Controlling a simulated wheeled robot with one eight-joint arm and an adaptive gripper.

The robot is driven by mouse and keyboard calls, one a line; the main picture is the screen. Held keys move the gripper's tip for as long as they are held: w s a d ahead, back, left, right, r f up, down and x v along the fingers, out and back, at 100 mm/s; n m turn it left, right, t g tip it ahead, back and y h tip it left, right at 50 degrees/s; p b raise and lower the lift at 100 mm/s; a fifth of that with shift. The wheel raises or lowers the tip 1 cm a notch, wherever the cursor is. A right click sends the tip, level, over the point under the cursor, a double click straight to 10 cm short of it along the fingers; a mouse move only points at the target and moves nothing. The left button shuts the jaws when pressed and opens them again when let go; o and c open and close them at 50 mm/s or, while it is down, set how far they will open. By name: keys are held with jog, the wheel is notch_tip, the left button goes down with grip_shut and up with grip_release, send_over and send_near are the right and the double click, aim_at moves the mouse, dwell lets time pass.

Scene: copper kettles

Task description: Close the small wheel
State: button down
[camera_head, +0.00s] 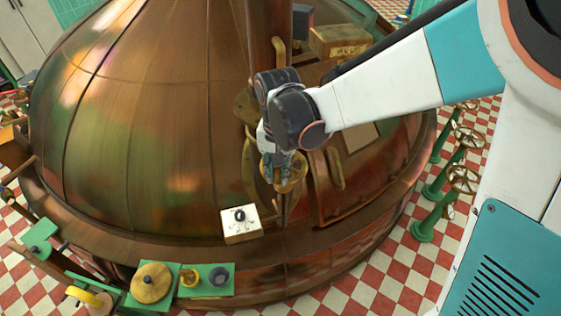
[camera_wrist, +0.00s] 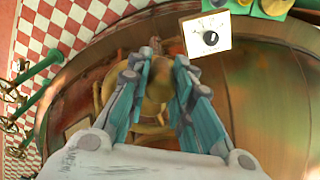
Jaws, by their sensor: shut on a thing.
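The small wheel (camera_head: 292,182) is a round brass-coloured piece on the lower front of the large copper kettle (camera_head: 150,120). In the head view my gripper (camera_head: 277,167) reaches down onto it, with the teal fingers at its upper side and hiding part of it. In the wrist view the small wheel (camera_wrist: 153,106) shows blurred between the two teal fingers of my gripper (camera_wrist: 162,62). The fingers are shut on it. Its exact turn angle cannot be made out.
A white box with a black knob (camera_head: 240,222) sits left of the wheel. Green plates with brass fittings (camera_head: 150,284) line the lower left rim. Green posts with handwheels (camera_head: 465,180) stand right on the red-and-white tiled floor (camera_head: 385,285). A copper pipe (camera_head: 267,40) rises behind my gripper.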

jog(key=shift+w+r, duration=0.1)
dwell(0.3)
jog(key=c, duration=1.4)
grip_release()
jog(key=shift+a, duration=0.1)
